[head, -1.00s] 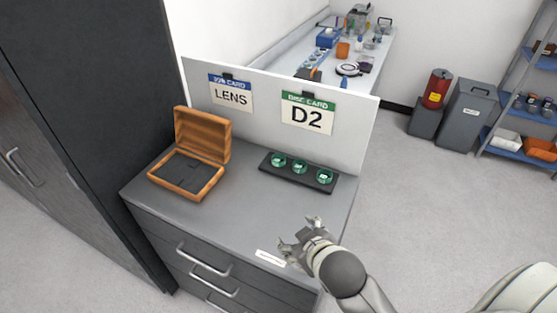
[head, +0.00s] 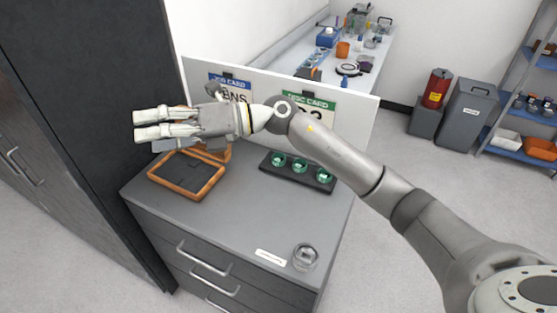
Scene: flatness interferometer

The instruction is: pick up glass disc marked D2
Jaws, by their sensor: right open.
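Three green glass discs sit in a row in a black tray (head: 328,188) on the cabinet top: a left disc (head: 278,160), a middle disc (head: 300,165) and a right disc (head: 324,175). Their marks are too small to read. The green-edged disc card (head: 318,100) on the panel behind is partly covered by my arm. My right gripper (head: 140,124) is open and empty, pointing left above the open wooden box (head: 188,178), well left of the discs. My left gripper is not in view.
A round, clear or shiny thing (head: 305,257) stands at the cabinet top's front right, beside a white label strip (head: 270,257). A white panel (head: 360,125) rises behind the tray. A tall dark cabinet (head: 90,120) stands at left. The cabinet top's middle is clear.

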